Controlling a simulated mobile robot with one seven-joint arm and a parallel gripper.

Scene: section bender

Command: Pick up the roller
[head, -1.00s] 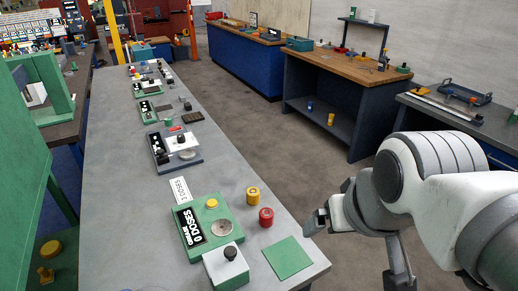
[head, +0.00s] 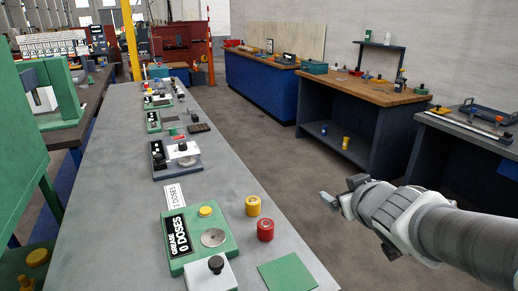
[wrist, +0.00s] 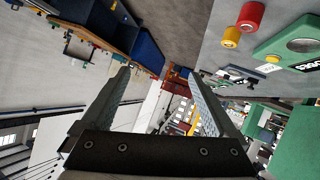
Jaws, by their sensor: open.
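Two short cylinders that look like rollers, one yellow (head: 253,205) and one red (head: 265,229), stand close together on the grey bench (head: 135,246), right of the green dose box. The pictures do not show which one the task means. In the wrist view the red one (wrist: 250,17) and the yellow one (wrist: 231,37) are at the upper right, outside the jaws. My gripper (head: 341,192) is in the air right of the bench edge, apart from both. Its jaws (wrist: 161,72) are open, with nothing between them.
The green dose box (head: 198,238), a white box with a black knob (head: 212,275) and a green mat (head: 287,275) are near the cylinders. More fixtures (head: 177,158) stand farther along the bench. Open floor (head: 255,142) separates it from the wooden-topped workbench (head: 365,90).

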